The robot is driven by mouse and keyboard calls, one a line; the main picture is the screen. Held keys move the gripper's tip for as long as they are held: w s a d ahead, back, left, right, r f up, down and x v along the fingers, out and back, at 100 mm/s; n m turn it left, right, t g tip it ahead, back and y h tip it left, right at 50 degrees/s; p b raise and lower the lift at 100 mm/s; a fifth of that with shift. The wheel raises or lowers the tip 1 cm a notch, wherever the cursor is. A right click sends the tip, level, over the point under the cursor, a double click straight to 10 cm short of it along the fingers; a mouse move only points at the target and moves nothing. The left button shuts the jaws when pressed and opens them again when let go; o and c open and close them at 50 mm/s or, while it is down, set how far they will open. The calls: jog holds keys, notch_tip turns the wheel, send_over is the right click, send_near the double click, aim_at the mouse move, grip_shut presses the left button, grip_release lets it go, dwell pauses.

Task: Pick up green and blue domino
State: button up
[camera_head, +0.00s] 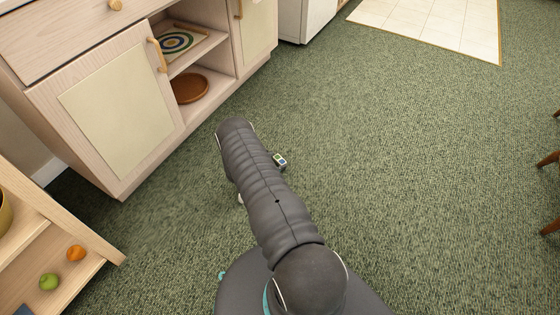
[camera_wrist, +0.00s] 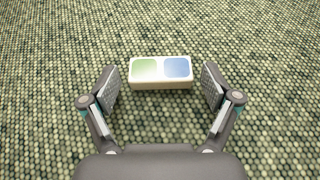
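The green and blue domino (camera_wrist: 160,72) lies on the carpet, a cream block with a green square on its left half and a blue square on its right half. It also shows in the head view (camera_head: 280,160), just right of my arm. In the wrist view my gripper (camera_wrist: 160,88) is open, its two fingers apart on the left and right of the domino. The domino lies between and slightly beyond the fingertips, with a gap on each side. In the head view my arm hides the gripper.
A wooden cabinet (camera_head: 115,105) with an open shelf holding a brown round dish (camera_head: 190,88) stands at upper left. A low wooden shelf (camera_head: 85,285) with an orange fruit (camera_head: 76,253) and a green fruit (camera_head: 48,282) is at lower left. Open carpet (camera_head: 400,160) extends right.

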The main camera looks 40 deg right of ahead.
jog(key=c, duration=0.6)
jog(key=shift+o, duration=0.2)
jog(key=shift+r, duration=0.1)
